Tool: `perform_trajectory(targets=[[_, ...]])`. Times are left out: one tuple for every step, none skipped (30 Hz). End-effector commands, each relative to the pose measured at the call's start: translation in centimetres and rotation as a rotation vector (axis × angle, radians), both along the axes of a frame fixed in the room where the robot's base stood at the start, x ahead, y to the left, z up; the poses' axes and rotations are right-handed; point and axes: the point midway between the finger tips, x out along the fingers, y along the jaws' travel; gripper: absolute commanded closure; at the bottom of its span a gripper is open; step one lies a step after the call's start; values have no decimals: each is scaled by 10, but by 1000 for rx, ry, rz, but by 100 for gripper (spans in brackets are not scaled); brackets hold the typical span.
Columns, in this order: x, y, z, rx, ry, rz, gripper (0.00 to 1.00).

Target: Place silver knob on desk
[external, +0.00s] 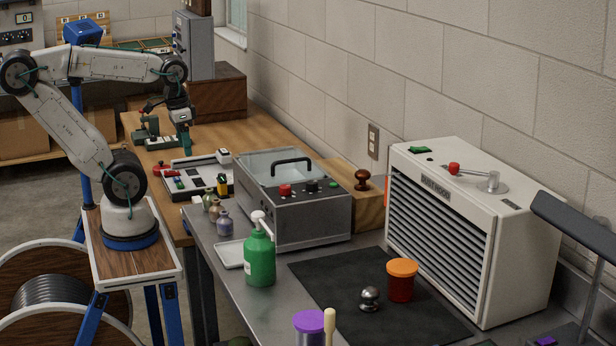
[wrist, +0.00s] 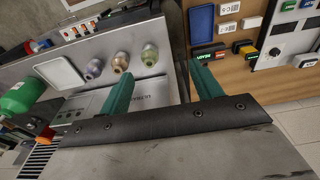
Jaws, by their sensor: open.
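The silver knob (external: 369,298) is a shiny round knob on a short base, standing on the black mat on the grey metal bench. I cannot make it out in the wrist view. The wooden desk (external: 262,124) runs along the wall behind the bench, and part of it shows at the upper right of the wrist view (wrist: 259,92). My gripper (external: 184,143) is above the desk, far behind and left of the knob. Its two green fingers are apart with nothing between them in the wrist view (wrist: 162,88).
A red jar with orange lid (external: 402,281) stands beside the knob. A green pump bottle (external: 260,258), small bottles (external: 225,223) and a grey lidded machine (external: 300,215) stand between gripper and mat. A large vented white unit (external: 470,225) is at right.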

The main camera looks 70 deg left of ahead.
Motion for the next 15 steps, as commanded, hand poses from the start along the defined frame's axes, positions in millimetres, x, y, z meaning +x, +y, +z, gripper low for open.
perform_trajectory(targets=[[0,0,0,0,0,0,36],[0,0,0,-1,0,0,36],[0,0,0,-1,0,0,36],[0,0,0,-1,-1,1,36],[1,0,0,-1,-1,0,36],[3,-1,2,-1,-1,-1,36],[5,-2,3,0,-1,-3,36],[9,-3,5,2,-3,-6,36],[17,-6,9,5,-4,-11,36],[24,-9,13,8,-6,-18,36],[33,-12,17,13,-7,-23,36],[47,-19,23,17,-11,-33,36],[60,-25,29,21,-16,-42,36],[73,-33,34,26,-21,-50,36],[91,-44,40,32,-28,-62,36]])
